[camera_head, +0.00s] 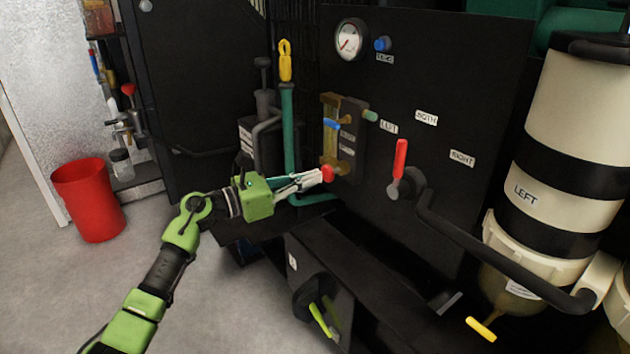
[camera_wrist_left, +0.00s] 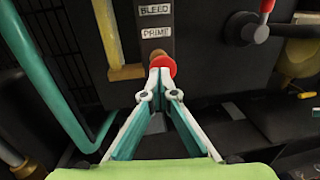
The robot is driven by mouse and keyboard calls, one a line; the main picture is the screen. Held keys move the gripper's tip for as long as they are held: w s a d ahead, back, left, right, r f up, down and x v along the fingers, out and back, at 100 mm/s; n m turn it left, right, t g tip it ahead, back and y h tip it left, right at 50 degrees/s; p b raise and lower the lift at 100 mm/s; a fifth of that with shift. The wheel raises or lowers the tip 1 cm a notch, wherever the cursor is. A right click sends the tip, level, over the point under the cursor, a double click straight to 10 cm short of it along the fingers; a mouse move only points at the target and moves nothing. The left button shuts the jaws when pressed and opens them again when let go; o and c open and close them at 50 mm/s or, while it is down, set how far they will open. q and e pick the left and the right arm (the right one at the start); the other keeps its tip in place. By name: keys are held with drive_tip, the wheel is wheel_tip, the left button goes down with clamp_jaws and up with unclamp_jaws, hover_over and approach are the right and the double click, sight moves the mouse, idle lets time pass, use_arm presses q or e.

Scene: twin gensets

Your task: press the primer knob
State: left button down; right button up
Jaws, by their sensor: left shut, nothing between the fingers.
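The primer knob is a small red knob (camera_head: 328,174) low on the dark panel, below the sight-glass block. In the left wrist view the red knob (camera_wrist_left: 162,63) sits under a label reading PRIME, on a short brownish stem. My left gripper (camera_head: 318,177) is shut and empty, its fingers pointing at the knob from the left. In the left wrist view its fingertips (camera_wrist_left: 160,76) meet just in front of the knob and overlap its lower part. They are at or very near the knob; I cannot tell whether they touch. My right gripper is not in view.
A red-handled lever (camera_head: 400,160) and a dark pipe (camera_head: 450,235) are right of the knob. A teal pipe (camera_head: 289,130) rises behind my gripper. A white-and-black filter (camera_head: 570,130) stands far right, a red bin (camera_head: 88,200) left.

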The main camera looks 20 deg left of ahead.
use_arm(q)
drive_tip(key=v, duration=1.1)
drive_tip(key=shift+p, duration=0.3)
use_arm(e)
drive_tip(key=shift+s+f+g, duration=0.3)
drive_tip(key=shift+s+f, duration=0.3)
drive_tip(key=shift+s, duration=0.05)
use_arm(q)
drive_tip(key=shift+a, duration=0.1)
